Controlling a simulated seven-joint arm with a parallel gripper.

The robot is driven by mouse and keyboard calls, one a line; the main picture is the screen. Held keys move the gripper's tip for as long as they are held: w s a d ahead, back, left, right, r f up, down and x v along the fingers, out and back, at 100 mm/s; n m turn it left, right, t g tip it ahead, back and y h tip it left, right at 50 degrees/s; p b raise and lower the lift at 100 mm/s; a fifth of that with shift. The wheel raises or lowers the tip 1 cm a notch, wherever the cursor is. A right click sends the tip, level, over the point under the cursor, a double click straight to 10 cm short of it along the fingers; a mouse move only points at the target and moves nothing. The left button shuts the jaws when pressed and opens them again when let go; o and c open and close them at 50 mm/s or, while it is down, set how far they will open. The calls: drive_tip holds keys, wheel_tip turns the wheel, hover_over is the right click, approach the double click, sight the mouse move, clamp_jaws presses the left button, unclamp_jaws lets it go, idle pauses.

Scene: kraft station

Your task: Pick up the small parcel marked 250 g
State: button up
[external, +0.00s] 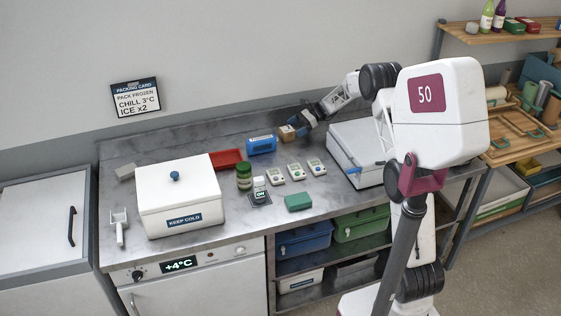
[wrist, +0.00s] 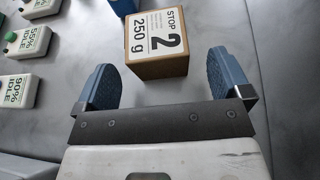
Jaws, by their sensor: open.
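The small parcel (wrist: 172,69) is a brown cardboard box with a white label reading "STOP 2 250 g". In the wrist view it sits on the grey worktop just ahead of my gripper (wrist: 161,80), roughly between and slightly beyond the blue fingertips. My gripper is open, with one finger on either side of the parcel's near end and nothing held. In the external view the parcel (external: 287,133) stands at the back of the counter, and my gripper (external: 302,126) is close beside it on the right, partly hidden by its own fingers and arm.
A blue box (external: 261,145) lies just left of the parcel. Several white devices (external: 296,171) with labels stand in front of it; one reads "90% IDLE" (wrist: 17,91). A pale lidded case (external: 352,150) stands to the right. A white "KEEP COLD" box (external: 180,197) is further left.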

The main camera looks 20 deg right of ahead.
sight(281, 136)
drive_tip(key=shift+a, duration=0.1)
drive_tip(key=shift+x, duration=2.55)
drive_tip(key=shift+s, duration=0.1)
drive_tip(key=c, duration=1.1)
